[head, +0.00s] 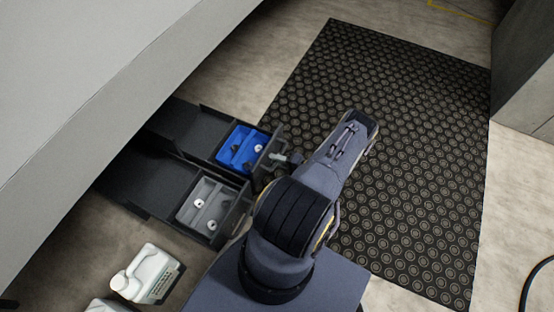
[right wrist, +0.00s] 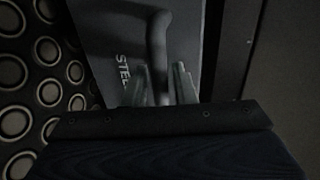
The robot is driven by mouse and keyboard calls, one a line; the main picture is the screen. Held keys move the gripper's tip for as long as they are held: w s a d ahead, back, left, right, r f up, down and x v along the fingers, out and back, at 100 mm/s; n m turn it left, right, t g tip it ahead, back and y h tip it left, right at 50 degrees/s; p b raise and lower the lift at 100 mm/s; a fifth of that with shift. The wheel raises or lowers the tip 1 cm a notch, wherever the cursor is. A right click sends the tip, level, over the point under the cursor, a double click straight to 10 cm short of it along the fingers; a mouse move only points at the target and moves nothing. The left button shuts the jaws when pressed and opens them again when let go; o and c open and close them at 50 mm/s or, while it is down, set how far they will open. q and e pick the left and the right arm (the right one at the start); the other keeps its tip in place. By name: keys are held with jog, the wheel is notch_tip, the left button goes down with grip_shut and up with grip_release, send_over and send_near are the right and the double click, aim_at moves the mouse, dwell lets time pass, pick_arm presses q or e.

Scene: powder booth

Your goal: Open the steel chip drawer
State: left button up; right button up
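The steel chip drawer's front (right wrist: 105,35), grey with white letters reading "STEE", fills the middle of the right wrist view. Its dark bar handle (right wrist: 157,40) runs down between the fingers of my right gripper (right wrist: 161,78). In the head view two dark drawers stand pulled out side by side, one with a blue tray (head: 234,146), one with a grey tray (head: 196,217). My right arm hides part of their fronts, and the label cannot be read there. My left gripper is not in view.
A black studded mat (head: 410,150) covers the floor to the right of the drawers. A white jug (head: 150,270) stands at the lower left. A large grey surface (head: 90,70) overhangs the drawers at the upper left. A dark cabinet (head: 528,75) stands at the right edge.

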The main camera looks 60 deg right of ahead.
jog(key=shift+o, duration=0.6)
jog(key=p+v, duration=0.1)
jog(key=v, duration=0.6)
jog(key=shift+s+p, duration=0.35)
jog(key=shift+s, duration=0.05)
jog(key=shift+r, duration=0.1)
